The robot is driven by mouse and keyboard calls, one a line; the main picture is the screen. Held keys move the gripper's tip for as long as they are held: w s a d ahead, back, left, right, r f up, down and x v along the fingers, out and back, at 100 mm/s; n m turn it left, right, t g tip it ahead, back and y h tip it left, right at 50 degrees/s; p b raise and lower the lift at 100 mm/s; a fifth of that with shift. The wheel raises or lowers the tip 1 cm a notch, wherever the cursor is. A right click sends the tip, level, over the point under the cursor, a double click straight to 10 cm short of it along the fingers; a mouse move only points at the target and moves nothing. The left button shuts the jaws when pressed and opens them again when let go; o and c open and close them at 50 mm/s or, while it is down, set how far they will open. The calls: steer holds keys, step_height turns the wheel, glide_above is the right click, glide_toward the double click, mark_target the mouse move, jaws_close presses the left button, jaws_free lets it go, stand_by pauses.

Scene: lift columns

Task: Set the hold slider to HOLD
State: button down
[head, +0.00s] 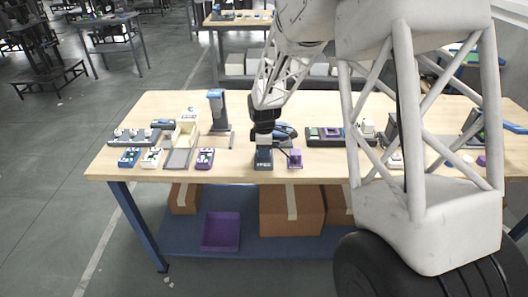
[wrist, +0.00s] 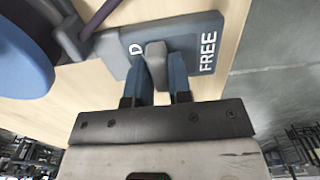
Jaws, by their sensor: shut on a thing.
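The hold slider's dark grey plate (wrist: 188,45) is in the wrist view, with "FREE" printed at its right end and a "D" at the left. The rest of the left word is hidden behind a finger. The knob is close beside the "D" and farther from "FREE". In the head view, my gripper (head: 263,137) is directly over the dark plate (head: 264,163) near the table's front edge; the knob is hidden there.
A small purple-and-grey item (head: 295,160) stands just right of the plate. A blue rounded part (wrist: 20,55) and a dark rod are left in the wrist view. A blue-grey stand (head: 217,108) and small devices are to the left on the wooden table (head: 150,108).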

steer(key=c, duration=1)
jaws_free()
steer(key=shift+w, duration=0.2)
steer(key=shift+c, duration=0.2)
steer(key=shift+r, duration=0.15)
steer(key=shift+r, duration=3.8)
steer(key=shift+s+d+r, duration=0.3)
steer(key=shift+r, duration=0.1)
steer(key=s+d+r+m, duration=0.5)
steer(key=s+d+r, duration=0.2)
steer(key=s+r, duration=0.25)
steer(key=s+d+r+m+t, duration=0.1)
steer(key=s+d+m, duration=0.3)
steer(key=s, duration=0.7)
steer(key=s+d+r+m, duration=0.2)
steer(key=s+d+m, duration=0.2)
steer(key=s, duration=0.6)
steer(key=s+d+r+m+t, duration=0.1)
steer(key=s+m, duration=0.4)
steer(key=s, duration=0.6)
steer(key=shift+s+d+r+t, duration=0.35)
steer(key=shift+d+r, duration=0.1)
steer(key=shift+d, duration=0.95)
